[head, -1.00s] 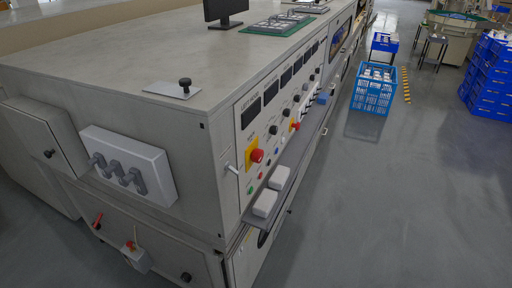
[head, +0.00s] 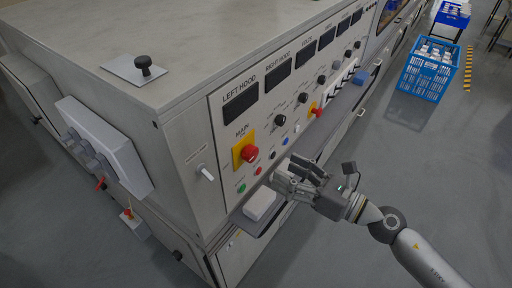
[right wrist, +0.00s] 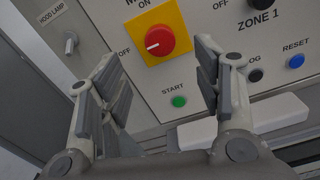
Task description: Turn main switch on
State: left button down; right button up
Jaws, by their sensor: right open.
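The main switch (head: 249,153) is a red round knob on a yellow plate, at the near end of the grey panel. In the right wrist view the main switch (right wrist: 160,41) shows a white mark pointing left, towards OFF; ON is printed above it. My right gripper (head: 282,178) is open and empty, in front of the panel, below and right of the knob in the head view. In the right wrist view its fingers (right wrist: 155,82) stand apart on either side below the knob, not closed on it. My left gripper is not in view.
A green START button (right wrist: 179,101) sits below the knob. A white block (head: 260,203) lies on the ledge under the panel.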

aim_at(254, 154)
jog(key=p+x, duration=0.2)
jog(key=x, duration=0.7)
jog(key=shift+r+p, duration=0.15)
jog(key=shift+p, duration=0.2)
jog(key=shift+w+a, duration=0.2)
jog(key=shift+a, duration=0.2)
jog(key=c, duration=1)
